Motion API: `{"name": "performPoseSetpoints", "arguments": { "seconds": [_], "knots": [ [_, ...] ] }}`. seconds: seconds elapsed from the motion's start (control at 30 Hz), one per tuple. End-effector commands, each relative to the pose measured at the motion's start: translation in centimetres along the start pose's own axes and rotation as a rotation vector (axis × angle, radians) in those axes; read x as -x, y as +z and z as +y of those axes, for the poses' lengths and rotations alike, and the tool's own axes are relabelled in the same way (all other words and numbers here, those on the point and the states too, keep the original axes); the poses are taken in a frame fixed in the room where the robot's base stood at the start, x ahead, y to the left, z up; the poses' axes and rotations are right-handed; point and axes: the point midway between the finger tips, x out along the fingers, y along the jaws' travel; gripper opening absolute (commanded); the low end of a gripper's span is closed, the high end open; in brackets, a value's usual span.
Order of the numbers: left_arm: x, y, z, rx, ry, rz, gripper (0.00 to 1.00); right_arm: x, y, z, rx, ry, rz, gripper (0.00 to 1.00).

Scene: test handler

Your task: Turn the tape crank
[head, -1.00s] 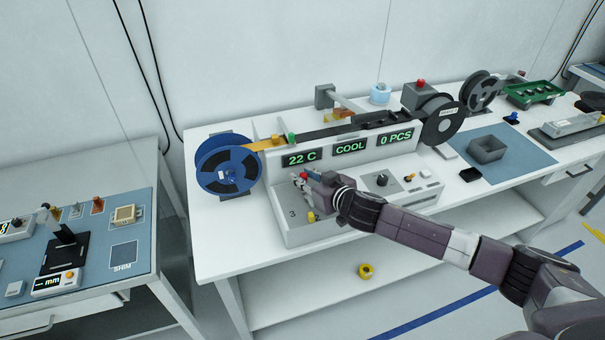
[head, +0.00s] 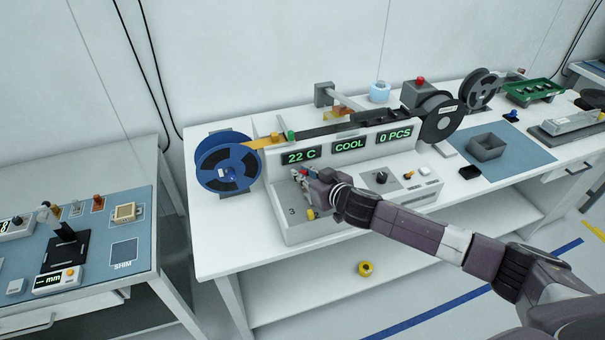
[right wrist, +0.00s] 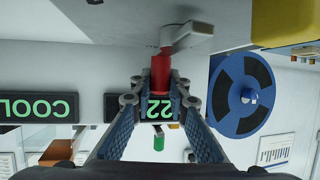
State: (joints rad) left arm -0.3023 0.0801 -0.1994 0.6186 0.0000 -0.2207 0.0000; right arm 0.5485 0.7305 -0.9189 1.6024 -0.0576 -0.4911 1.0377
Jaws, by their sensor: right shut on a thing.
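The tape machine (head: 300,235) stands on the white bench, with a pale sloping front panel. The crank's red handle (right wrist: 160,72) sits between the fingertips of my right gripper (right wrist: 160,88) in the right wrist view. That gripper (head: 304,178) is shut on it over the left part of the panel. The crank's pale arm (right wrist: 188,38) shows beside the handle in the wrist view. In the head view my fingers mostly hide the crank. The blue tape reel (head: 228,168) is at the machine's left end. My left gripper is not in view.
Green displays (head: 348,146) read 22 C, COOL and 0 PCS behind the gripper. A yellow knob (head: 311,214) is close below it. A grey reel (head: 440,118) and an open grey box (head: 488,146) stand to the right. A yellow roll (head: 366,269) lies on the lower shelf.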

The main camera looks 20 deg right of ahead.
Motion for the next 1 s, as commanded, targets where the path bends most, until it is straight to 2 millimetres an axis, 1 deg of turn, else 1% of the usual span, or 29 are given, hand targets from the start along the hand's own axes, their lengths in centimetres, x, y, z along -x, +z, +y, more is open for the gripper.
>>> {"name": "performPoseSetpoints", "arguments": {
  "seconds": [0.27, 0.47, 0.67, 1.0],
  "knots": [
    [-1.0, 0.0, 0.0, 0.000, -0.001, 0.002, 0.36, 0.1, 0.3, 0.3, -0.055, 0.113, 0.000, 0.00],
    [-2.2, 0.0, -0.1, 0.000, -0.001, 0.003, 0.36, 0.3, 0.6, 0.9, -0.123, 0.268, -0.001, 0.00],
    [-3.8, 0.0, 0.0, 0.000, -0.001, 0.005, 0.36, 0.7, 0.9, 1.7, -0.197, 0.445, -0.001, 0.00],
    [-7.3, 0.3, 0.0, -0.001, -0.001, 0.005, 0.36, 1.6, 1.3, 2.7, -0.305, 0.717, -0.003, 0.00]
  ]
}}
